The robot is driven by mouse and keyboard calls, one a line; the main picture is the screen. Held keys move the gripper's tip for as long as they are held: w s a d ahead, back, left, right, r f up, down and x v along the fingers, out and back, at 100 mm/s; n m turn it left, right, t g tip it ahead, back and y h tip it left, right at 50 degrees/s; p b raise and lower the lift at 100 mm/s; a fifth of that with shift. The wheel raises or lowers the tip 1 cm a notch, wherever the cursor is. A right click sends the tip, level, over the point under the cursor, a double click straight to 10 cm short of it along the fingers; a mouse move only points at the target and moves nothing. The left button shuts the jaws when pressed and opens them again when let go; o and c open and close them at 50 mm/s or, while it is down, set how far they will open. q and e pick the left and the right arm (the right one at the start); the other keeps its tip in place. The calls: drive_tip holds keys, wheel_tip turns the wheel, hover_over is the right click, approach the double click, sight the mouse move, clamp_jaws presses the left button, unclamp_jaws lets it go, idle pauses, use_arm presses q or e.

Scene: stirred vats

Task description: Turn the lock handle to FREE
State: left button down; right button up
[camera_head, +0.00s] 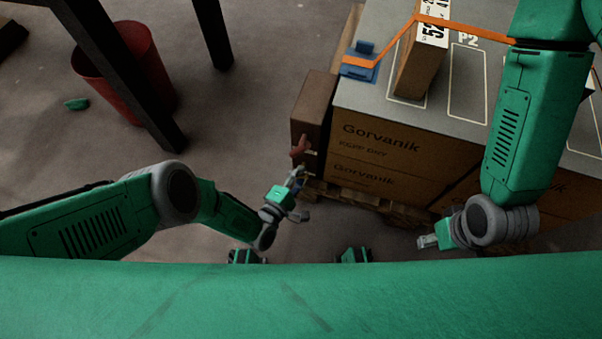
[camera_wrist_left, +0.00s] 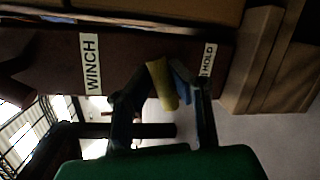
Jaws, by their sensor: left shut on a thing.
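A brown winch box (camera_head: 313,101) stands beside the stacked cartons. In the left wrist view its dark face (camera_wrist_left: 55,58) carries a WINCH label (camera_wrist_left: 90,64) and a HOLD label (camera_wrist_left: 207,58). A FREE label is not in sight. My left gripper (camera_head: 297,180) is low in front of this box. In the left wrist view it is shut on the lock handle (camera_wrist_left: 162,86), a short yellow piece with a blue part (camera_wrist_left: 181,84) beside it, close to the HOLD label. My right gripper (camera_head: 428,241) is away to the right, apart from the box; its jaws are too small to read.
A grey-topped stack of Gorvanik cartons (camera_head: 380,143) on a wooden pallet (camera_head: 350,197) fills the right. An orange strap (camera_head: 460,28) crosses it. A red handle (camera_head: 300,146) sticks out from the box. A red bin (camera_head: 145,65) stands behind dark legs; the floor between is mostly clear.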

use_arm(q)
drive_tip(key=n, duration=0.2)
drive_tip(key=f+n, duration=0.1)
drive_tip(key=n, duration=0.1)
drive_tip(key=shift+s+a+t+h, duration=0.2)
drive_tip(key=shift+a+t+h, duration=0.1)
drive_tip(key=shift+n, duration=0.3)
drive_tip(key=shift+s+d, duration=0.1)
drive_tip(key=shift+d, duration=0.05)
drive_tip(key=c, duration=1.6)
unclamp_jaws()
drive_tip(key=shift+o, duration=0.6)
drive_tip(key=shift+r, duration=0.15)
drive_tip(key=shift+w+d, duration=0.1)
drive_tip(key=shift+w, duration=0.1)
